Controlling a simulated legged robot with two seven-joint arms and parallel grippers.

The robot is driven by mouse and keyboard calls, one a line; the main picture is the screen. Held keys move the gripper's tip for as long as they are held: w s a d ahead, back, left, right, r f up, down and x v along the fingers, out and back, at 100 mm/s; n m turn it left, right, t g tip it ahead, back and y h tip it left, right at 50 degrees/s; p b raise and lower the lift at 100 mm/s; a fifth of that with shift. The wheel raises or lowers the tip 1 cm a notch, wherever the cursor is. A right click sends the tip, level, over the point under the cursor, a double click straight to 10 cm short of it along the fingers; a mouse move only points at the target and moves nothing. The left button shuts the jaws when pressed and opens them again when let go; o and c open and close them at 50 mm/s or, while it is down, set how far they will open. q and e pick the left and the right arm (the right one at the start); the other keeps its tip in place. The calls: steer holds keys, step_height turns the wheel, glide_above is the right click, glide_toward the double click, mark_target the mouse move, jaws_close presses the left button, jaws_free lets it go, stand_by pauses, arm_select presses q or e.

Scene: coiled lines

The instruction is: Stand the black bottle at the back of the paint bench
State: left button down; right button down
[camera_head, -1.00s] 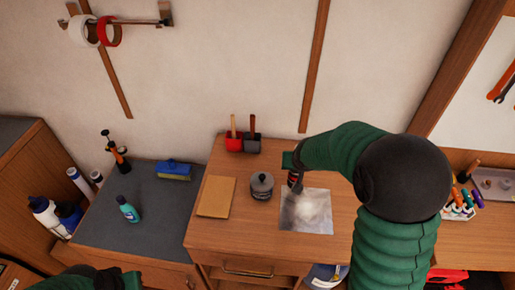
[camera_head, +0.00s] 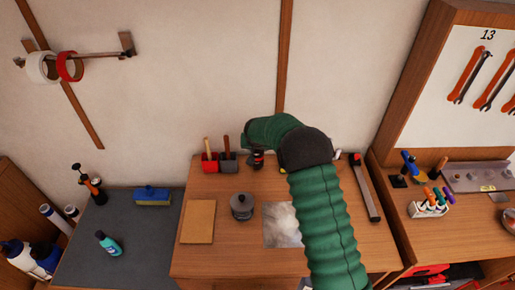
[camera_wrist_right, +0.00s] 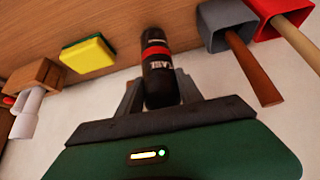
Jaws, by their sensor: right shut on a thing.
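The black bottle with a red band (camera_wrist_right: 158,56) is between the fingers of my right gripper (camera_wrist_right: 160,92) in the right wrist view. In the head view the bottle (camera_head: 258,163) shows under my right gripper (camera_head: 256,150) at the back of the paint bench (camera_head: 215,262), near the wall. It looks roughly upright; I cannot tell whether its base touches the bench top. My right gripper is shut on it. My left gripper is out of view.
Grey cup (camera_head: 228,163) and red cup (camera_head: 210,165), holding brushes, stand just left of the bottle. A lidded pot (camera_head: 242,206), brown sheet (camera_head: 198,221) and pale sheet (camera_head: 281,226) lie nearer. A yellow-green sponge (camera_wrist_right: 88,55) sits on the bottle's other side.

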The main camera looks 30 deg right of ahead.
steer(key=shift+s+f, duration=0.15)
steer(key=shift+f, duration=0.45)
steer(key=shift+d+f, duration=0.25)
steer(key=c, duration=1.1)
jaws_free()
steer(key=o, duration=0.3)
steer(key=shift+a, duration=0.2)
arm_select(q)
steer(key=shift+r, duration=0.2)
arm_select(e)
steer(key=shift+o, duration=0.2)
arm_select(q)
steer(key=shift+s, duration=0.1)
arm_select(e)
steer(key=shift+a+r, duration=0.1)
steer(key=shift+r, duration=0.1)
